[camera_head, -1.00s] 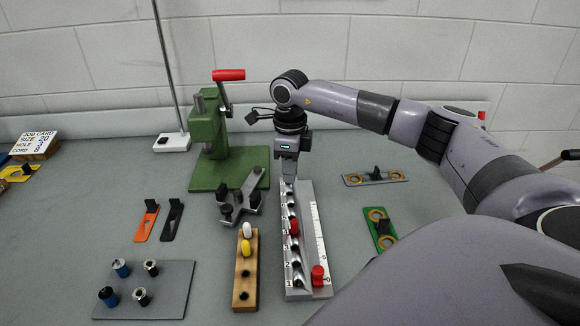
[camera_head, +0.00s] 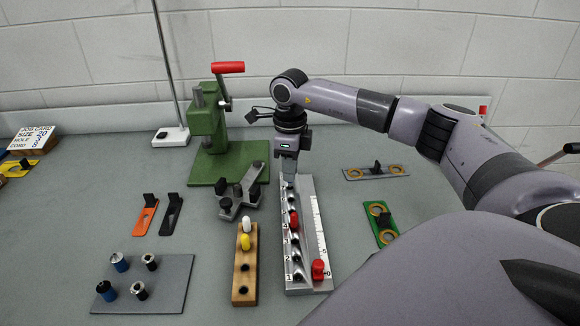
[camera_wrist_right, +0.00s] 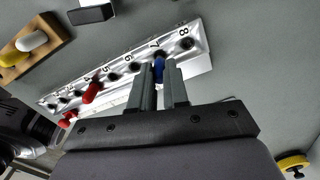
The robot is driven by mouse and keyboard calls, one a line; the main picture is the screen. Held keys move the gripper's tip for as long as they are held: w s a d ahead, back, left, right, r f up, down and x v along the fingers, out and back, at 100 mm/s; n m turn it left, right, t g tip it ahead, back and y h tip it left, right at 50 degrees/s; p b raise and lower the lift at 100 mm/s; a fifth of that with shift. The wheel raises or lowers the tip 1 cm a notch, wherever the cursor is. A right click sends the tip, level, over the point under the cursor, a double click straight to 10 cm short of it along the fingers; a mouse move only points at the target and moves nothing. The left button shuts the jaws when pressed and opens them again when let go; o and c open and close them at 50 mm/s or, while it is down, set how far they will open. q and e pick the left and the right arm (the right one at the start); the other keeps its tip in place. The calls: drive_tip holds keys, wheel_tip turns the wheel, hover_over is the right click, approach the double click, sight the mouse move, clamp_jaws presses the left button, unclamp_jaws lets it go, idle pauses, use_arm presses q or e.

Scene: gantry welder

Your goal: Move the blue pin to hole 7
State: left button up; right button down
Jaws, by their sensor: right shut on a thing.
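My right gripper (camera_head: 288,182) points down at the far end of the metal rail with numbered holes (camera_head: 307,284). In the right wrist view the right gripper (camera_wrist_right: 159,76) is shut on the blue pin (camera_wrist_right: 158,69). The pin stands at the rail's (camera_wrist_right: 196,33) hole marked 7, one hole short of the end hole, 8 (camera_wrist_right: 185,44). The fingers and pin cover hole 7, so I cannot tell how deep the pin sits. In the head view the gripper hides the pin. My left gripper is not in view.
A red pin (camera_head: 293,219) stands in the rail, and a red knob (camera_head: 319,269) sits beside its scale. A wooden block (camera_head: 244,290) holds white and yellow pins on the left. A green press (camera_head: 206,130) stands behind. A grey plate (camera_head: 170,300) carries several cylinders.

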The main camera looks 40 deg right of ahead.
drive_tip(key=shift+f+b, duration=0.55)
drive_tip(key=shift+f, duration=0.45)
drive_tip(key=c, duration=1)
unclamp_jaws()
drive_tip(key=shift+c, duration=0.2)
wheel_tip(320, 180, up, 7)
drive_tip(key=shift+r, duration=0.1)
